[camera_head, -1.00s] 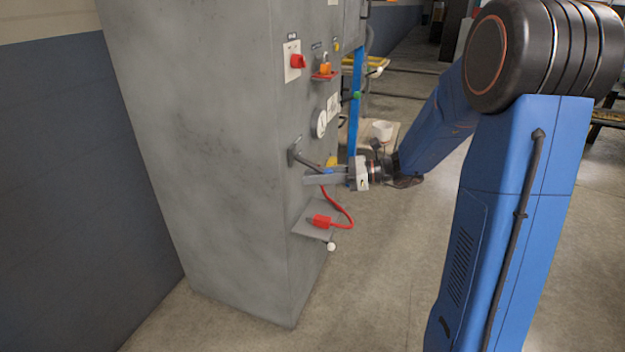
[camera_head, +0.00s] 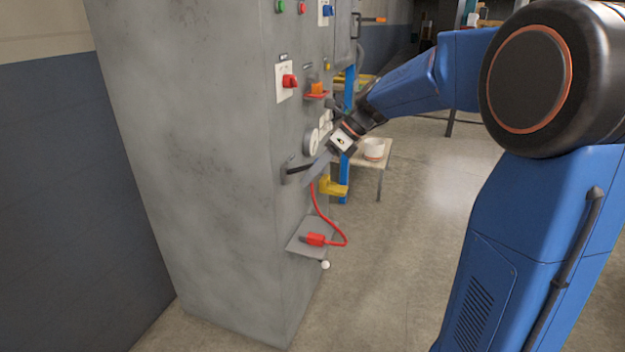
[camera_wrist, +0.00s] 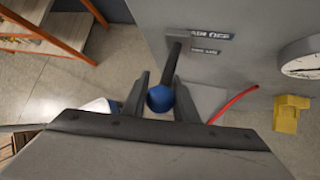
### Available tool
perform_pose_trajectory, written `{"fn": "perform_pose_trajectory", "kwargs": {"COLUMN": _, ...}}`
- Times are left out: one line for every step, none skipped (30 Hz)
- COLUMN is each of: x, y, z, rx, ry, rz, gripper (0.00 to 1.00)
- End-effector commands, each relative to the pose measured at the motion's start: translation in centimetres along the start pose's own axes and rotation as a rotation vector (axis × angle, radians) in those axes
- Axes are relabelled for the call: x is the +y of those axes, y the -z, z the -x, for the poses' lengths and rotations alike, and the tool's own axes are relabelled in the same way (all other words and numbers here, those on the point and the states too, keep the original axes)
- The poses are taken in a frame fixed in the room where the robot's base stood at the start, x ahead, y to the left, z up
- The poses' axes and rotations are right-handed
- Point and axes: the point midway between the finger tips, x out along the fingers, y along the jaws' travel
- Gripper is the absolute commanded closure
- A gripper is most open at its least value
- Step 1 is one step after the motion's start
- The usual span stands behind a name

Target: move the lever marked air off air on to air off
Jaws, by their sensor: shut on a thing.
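The lever (camera_wrist: 171,64) is a dark bar with a round blue knob (camera_wrist: 160,98) at its end, on the side of the grey cabinet. My gripper (camera_wrist: 162,84) has one finger on each side of the knob and is shut on it. A plate reading AIR OFF (camera_wrist: 209,34) and a smaller plate (camera_wrist: 205,52), likely AIR ON, are beside the lever's root. In the head view my gripper (camera_head: 313,172) slopes down to the left against the cabinet. The lever's dark root (camera_head: 294,169) shows there; its knob is hidden by the fingers.
The grey cabinet (camera_head: 200,190) also carries a round gauge (camera_head: 311,141), a red switch (camera_head: 289,81) and a yellow part (camera_head: 333,187). A red cable (camera_head: 319,208) runs to a red plug on a small shelf (camera_head: 300,247) below.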

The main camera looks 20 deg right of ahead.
Motion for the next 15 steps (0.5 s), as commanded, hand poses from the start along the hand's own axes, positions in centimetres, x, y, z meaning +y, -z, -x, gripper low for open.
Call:
{"fn": "perform_pose_trajectory", "kwargs": {"x": -0.01, "y": -0.28, "z": 0.27, "rx": -0.004, "ry": 0.003, "rz": 0.002, "gripper": 1.0}}
{"fn": "perform_pose_trajectory", "kwargs": {"x": 0.02, "y": -0.36, "z": 0.33, "rx": -0.004, "ry": 0.003, "rz": 0.002, "gripper": 1.0}}
{"fn": "perform_pose_trajectory", "kwargs": {"x": 0.05, "y": -0.45, "z": 0.41, "rx": -0.004, "ry": 0.003, "rz": 0.003, "gripper": 1.0}}
{"fn": "perform_pose_trajectory", "kwargs": {"x": 0.06, "y": -0.52, "z": 0.45, "rx": -0.005, "ry": 0.003, "rz": 0.003, "gripper": 1.0}}
{"fn": "perform_pose_trajectory", "kwargs": {"x": 0.08, "y": -0.57, "z": 0.49, "rx": -0.005, "ry": 0.003, "rz": 0.003, "gripper": 1.0}}
{"fn": "perform_pose_trajectory", "kwargs": {"x": 0.1, "y": -0.63, "z": 0.54, "rx": -0.005, "ry": 0.003, "rz": 0.003, "gripper": 1.0}}
{"fn": "perform_pose_trajectory", "kwargs": {"x": 0.11, "y": -0.67, "z": 0.56, "rx": -0.006, "ry": 0.003, "rz": 0.003, "gripper": 1.0}}
{"fn": "perform_pose_trajectory", "kwargs": {"x": 0.12, "y": -0.7, "z": 0.59, "rx": -0.006, "ry": 0.003, "rz": 0.003, "gripper": 1.0}}
{"fn": "perform_pose_trajectory", "kwargs": {"x": 0.13, "y": -0.73, "z": 0.61, "rx": -0.006, "ry": 0.003, "rz": 0.003, "gripper": 1.0}}
{"fn": "perform_pose_trajectory", "kwargs": {"x": 0.14, "y": -0.75, "z": 0.63, "rx": -0.006, "ry": 0.003, "rz": 0.003, "gripper": 1.0}}
{"fn": "perform_pose_trajectory", "kwargs": {"x": 0.14, "y": -0.77, "z": 0.64, "rx": -0.006, "ry": 0.003, "rz": 0.003, "gripper": 1.0}}
{"fn": "perform_pose_trajectory", "kwargs": {"x": 0.15, "y": -0.78, "z": 0.65, "rx": -0.006, "ry": 0.003, "rz": 0.003, "gripper": 1.0}}
{"fn": "perform_pose_trajectory", "kwargs": {"x": 0.15, "y": -0.78, "z": 0.66, "rx": -0.006, "ry": 0.003, "rz": 0.004, "gripper": 1.0}}
{"fn": "perform_pose_trajectory", "kwargs": {"x": 0.15, "y": -0.79, "z": 0.66, "rx": -0.007, "ry": 0.003, "rz": 0.004, "gripper": 1.0}}
{"fn": "perform_pose_trajectory", "kwargs": {"x": 0.16, "y": -0.79, "z": 0.66, "rx": -0.007, "ry": 0.003, "rz": 0.004, "gripper": 1.0}}
